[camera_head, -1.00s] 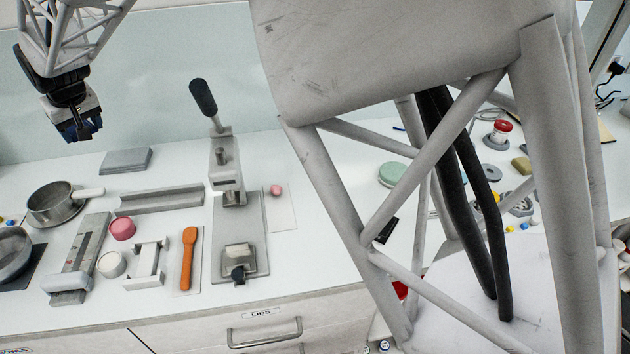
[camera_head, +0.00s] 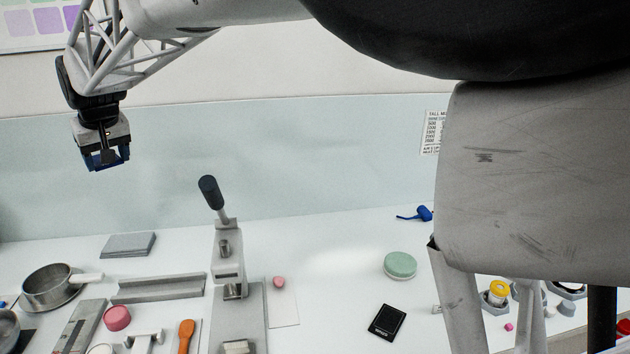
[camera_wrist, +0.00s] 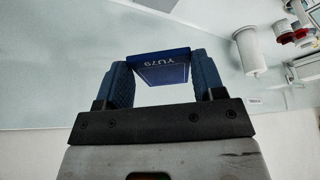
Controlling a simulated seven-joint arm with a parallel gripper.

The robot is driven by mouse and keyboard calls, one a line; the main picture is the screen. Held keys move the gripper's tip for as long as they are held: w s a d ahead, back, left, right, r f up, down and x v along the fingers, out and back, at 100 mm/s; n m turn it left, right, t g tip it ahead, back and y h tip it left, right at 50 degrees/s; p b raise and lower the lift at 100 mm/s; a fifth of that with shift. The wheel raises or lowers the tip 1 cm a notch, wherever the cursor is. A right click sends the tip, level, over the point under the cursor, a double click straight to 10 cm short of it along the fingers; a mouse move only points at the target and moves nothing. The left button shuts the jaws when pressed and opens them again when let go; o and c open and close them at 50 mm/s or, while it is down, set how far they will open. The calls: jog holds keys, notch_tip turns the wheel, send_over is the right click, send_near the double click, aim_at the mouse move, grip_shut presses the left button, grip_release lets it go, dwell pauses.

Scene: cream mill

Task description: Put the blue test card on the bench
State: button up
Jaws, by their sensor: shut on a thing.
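The blue test card (camera_wrist: 163,68) sits between the two blue finger pads of my gripper (camera_wrist: 163,85) in the wrist view, with "YU79" printed on it. My gripper is shut on the card. In the head view my gripper (camera_head: 105,160) hangs at the upper left, above the bench and in front of the pale back wall. The card is only a small dark blue patch there and hard to tell from the fingers. The white bench (camera_head: 340,255) lies below, clear of the gripper.
On the bench stand a lever press (camera_head: 228,265), a saucepan (camera_head: 48,288), a grey block (camera_head: 128,245), a long grey channel (camera_head: 160,288), an orange spatula (camera_head: 186,335), a green round pad (camera_head: 400,265) and a black scale (camera_head: 387,322).

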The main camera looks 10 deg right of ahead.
jog(key=s+d+r+m+h, duration=0.1)
jog(key=s+d+m, duration=0.15)
jog(key=d, duration=1.15)
jog(key=s+d+r+m, duration=0.1)
jog(key=s+d, duration=0.3)
jog(key=d, duration=1.1)
jog(key=s+d+f+m+h, duration=0.1)
jog(key=s+d+f+m, duration=0.1)
jog(key=s+d, duration=0.7)
jog(key=s+d+f+m+h, duration=0.1)
jog(key=s+d+f+m, duration=0.1)
jog(key=s+d, duration=0.8)
jog(key=shift+t, duration=0.4)
jog(key=f, duration=0.9)
jog(key=w+d+f, duration=0.1)
jog(key=f, duration=0.8)
jog(key=w+f, duration=0.1)
jog(key=f, duration=0.8)
jog(key=shift+w+d, duration=0.15)
jog(key=shift+w, duration=0.05)
jog(key=shift+w+d+f, duration=0.1)
jog(key=shift+w+f, duration=0.15)
jog(key=shift+w, duration=2.4)
jog(key=shift+w+f, duration=0.2)
jog(key=shift+w, duration=2.5)
jog(key=shift+w+d+f, duration=0.1)
jog(key=shift+w+f, duration=0.15)
jog(key=shift+w, duration=2.4)
